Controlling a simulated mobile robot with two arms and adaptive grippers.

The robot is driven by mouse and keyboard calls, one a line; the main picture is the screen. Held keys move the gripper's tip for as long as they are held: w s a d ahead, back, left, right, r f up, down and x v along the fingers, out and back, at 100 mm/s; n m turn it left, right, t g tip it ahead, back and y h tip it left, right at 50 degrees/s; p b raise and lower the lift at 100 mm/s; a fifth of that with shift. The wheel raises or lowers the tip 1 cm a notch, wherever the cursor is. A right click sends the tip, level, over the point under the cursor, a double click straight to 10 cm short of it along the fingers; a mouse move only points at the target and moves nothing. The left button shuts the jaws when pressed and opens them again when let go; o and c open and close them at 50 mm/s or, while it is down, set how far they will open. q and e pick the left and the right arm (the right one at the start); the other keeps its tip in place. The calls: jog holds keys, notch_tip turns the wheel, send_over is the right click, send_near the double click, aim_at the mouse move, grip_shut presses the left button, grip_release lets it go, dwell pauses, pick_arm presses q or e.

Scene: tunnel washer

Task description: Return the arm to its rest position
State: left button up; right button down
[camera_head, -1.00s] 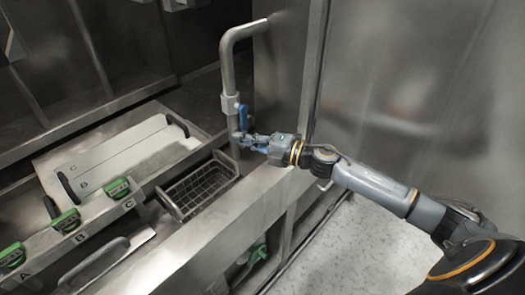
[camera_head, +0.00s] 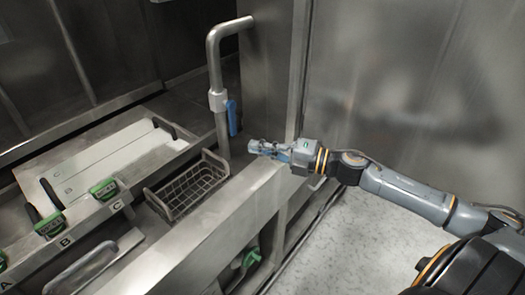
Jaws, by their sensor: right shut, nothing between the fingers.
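My right arm (camera_head: 405,195) comes in from the right side of the picture. Its gripper (camera_head: 256,147) is shut and empty, pointing left above the metal ledge, to the right of the pipe. A vertical bent metal pipe (camera_head: 215,75) has a valve with a blue handle (camera_head: 232,118) that hangs downward along it. The gripper is apart from the handle, a little to its lower right. My left gripper is not in view.
A wire basket (camera_head: 187,188) sits in the recess below the pipe. Green-tagged handles (camera_head: 104,189) line the panel at left. A broad metal ledge (camera_head: 190,255) runs along the front. A metal wall (camera_head: 420,90) stands at right, with speckled floor (camera_head: 345,240) below.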

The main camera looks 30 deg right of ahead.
jog(key=shift+s+d, duration=0.15)
jog(key=shift+s, duration=0.15)
